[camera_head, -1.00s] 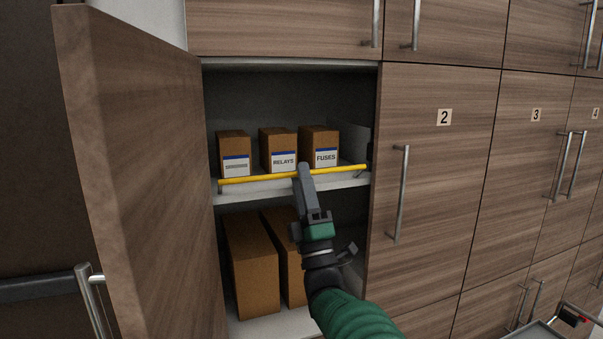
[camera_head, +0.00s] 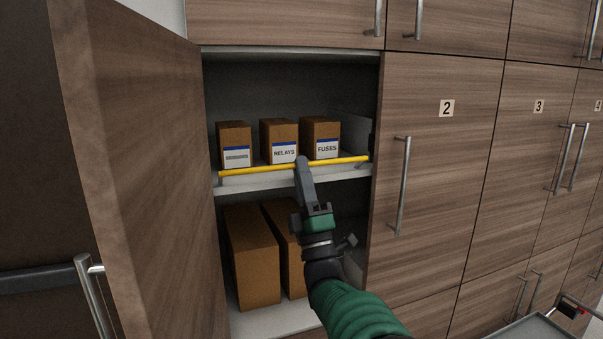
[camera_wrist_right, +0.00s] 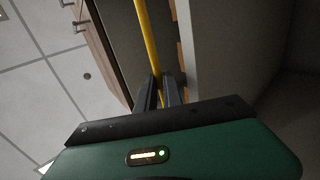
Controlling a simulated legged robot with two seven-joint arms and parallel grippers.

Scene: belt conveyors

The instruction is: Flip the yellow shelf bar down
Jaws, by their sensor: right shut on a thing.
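The yellow shelf bar (camera_head: 258,170) runs across the front of the upper shelf in the open cabinet, at about the shelf's front edge and before the boxes. My right gripper (camera_head: 302,164) reaches in from below and is shut on the bar near its middle. In the right wrist view the yellow bar (camera_wrist_right: 147,38) passes between the two fingers (camera_wrist_right: 160,88). My left gripper is not in view.
Three labelled boxes, one marked RELAYS (camera_head: 280,140) and one FUSES (camera_head: 321,138), stand on the upper shelf. Larger brown boxes (camera_head: 252,258) stand below. The open door (camera_head: 135,170) bounds the left; closed door 2 (camera_head: 445,170) is at right.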

